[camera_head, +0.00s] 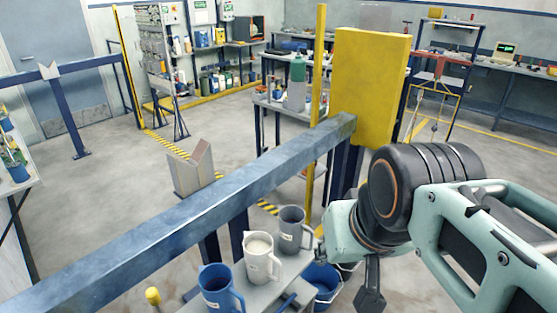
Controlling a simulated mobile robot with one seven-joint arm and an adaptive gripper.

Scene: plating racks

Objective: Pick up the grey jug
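The grey jug (292,229) stands upright at the far end of a row of jugs on a narrow grey shelf (262,297) below the blue rail. Its handle points right. A white jug (260,256) stands just in front of it, and a blue jug (218,290) is nearest, at the bottom of the picture. My gripper (369,290) shows only in part, as a dark piece below my wrist, to the right of the grey jug and apart from it. My arm hides the rest, so its opening does not show.
A blue rail (190,214) runs diagonally behind the jugs to a yellow post plate (367,85). A blue bucket (324,282) stands below the shelf, between jugs and gripper. A yellow-topped knob (152,295) is at the lower left.

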